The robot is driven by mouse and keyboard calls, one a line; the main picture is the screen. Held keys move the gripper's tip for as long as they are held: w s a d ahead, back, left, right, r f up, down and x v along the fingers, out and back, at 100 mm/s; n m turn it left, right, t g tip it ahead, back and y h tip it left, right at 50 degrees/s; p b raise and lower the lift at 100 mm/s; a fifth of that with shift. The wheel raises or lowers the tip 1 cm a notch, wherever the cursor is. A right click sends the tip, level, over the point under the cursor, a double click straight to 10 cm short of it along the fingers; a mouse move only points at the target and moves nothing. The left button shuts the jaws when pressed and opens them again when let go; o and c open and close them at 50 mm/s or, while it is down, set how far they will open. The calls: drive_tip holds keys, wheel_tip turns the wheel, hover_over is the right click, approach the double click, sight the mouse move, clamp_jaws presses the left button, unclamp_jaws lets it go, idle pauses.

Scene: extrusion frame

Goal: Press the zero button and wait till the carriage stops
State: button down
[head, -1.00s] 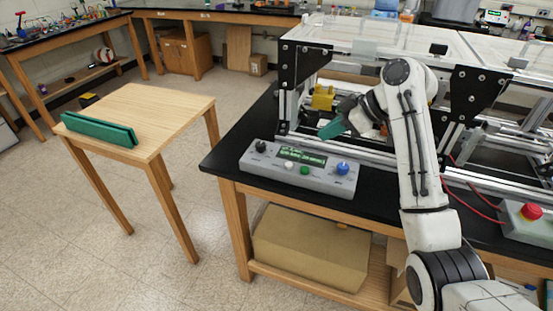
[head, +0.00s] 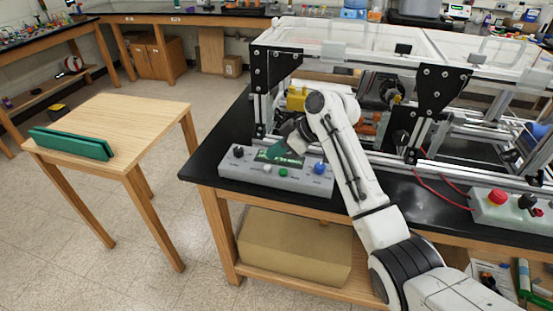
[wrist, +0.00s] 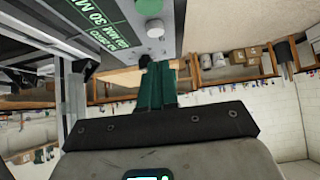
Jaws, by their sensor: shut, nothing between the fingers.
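The grey control box (head: 300,183) lies on the near edge of the black bench. It carries a black knob (head: 238,152), a white button (head: 267,169), a green button (head: 283,173), a blue knob (head: 319,168) and a lit green display. I cannot read which button is zero. My gripper (head: 272,156), with green fingers, is shut and empty above the display, partly covering it. In the wrist view, the shut fingers (wrist: 158,68) point toward the panel, near the white button (wrist: 155,28) and green button (wrist: 150,7). Contact with a button cannot be told. The carriage is not clearly identifiable.
The extrusion frame (head: 433,90) stands behind the box, with a yellow block (head: 297,98) inside. A second grey box with a red button (head: 497,197) is at right. A wooden table (head: 125,125) with a green bar (head: 70,143) stands at left, with open floor between.

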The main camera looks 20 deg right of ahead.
sight(267, 167)
drive_tip(key=shift+f+p, duration=0.35)
drive_tip(key=shift+f, duration=1.6)
